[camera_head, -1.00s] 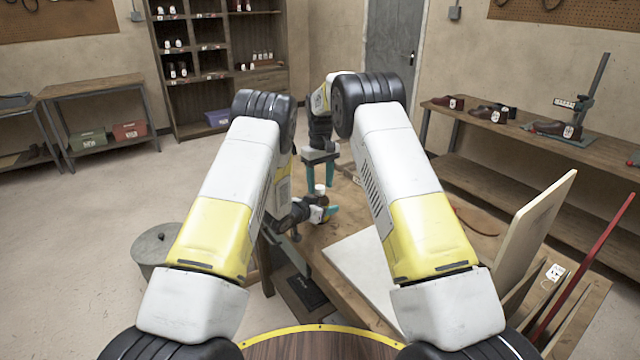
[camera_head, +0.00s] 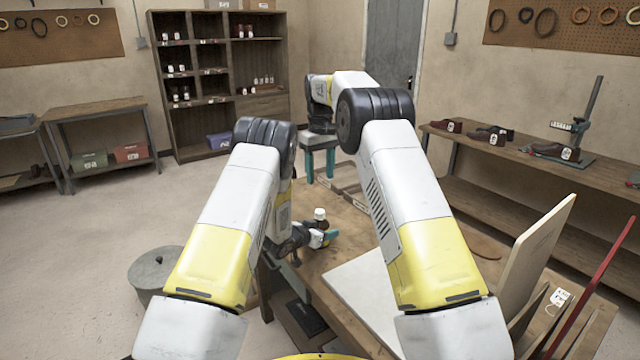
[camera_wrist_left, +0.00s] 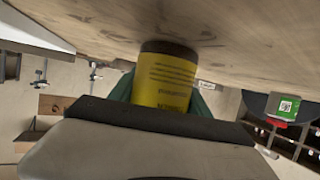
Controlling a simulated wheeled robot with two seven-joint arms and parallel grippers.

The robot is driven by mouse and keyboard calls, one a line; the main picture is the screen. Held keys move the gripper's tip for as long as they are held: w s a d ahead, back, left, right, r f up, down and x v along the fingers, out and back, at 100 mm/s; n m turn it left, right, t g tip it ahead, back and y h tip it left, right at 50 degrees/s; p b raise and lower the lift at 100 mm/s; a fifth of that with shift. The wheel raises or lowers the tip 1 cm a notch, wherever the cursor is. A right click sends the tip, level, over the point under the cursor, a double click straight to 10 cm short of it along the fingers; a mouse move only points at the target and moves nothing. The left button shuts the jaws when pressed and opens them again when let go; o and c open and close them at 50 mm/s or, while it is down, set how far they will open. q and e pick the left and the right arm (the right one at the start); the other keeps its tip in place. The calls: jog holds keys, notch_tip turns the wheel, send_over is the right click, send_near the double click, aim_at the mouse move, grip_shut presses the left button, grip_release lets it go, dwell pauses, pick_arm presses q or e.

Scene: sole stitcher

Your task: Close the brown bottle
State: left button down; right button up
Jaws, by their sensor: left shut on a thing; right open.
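The brown bottle (camera_head: 320,223) is small and upright at the workbench's left part, with a white cap (camera_head: 320,213) on its top. I cannot tell how tight the cap is. My left gripper (camera_head: 322,239) is shut on the bottle low down, with a teal finger showing beside it. In the left wrist view, the bottle (camera_wrist_left: 164,80) shows a yellow label and dark end between the teal fingers; its cap is hidden there. My right gripper (camera_head: 320,168) is open and empty, teal fingers pointing down, above and beyond the bottle.
The wooden workbench (camera_head: 345,232) carries a pale board (camera_head: 365,297) near its front and an upright panel (camera_head: 538,255) at the right. A grey lidded bin (camera_head: 153,270) stands on the floor to the left. The bench top right of the bottle is mostly clear.

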pick_arm(q)
jog(key=shift+c, duration=2.1)
grip_release()
jog(key=v, duration=0.7)
jog(key=shift+s+a+r, duration=0.1)
jog(key=shift+s+a, duration=0.1)
jog(key=shift+s, duration=0.1)
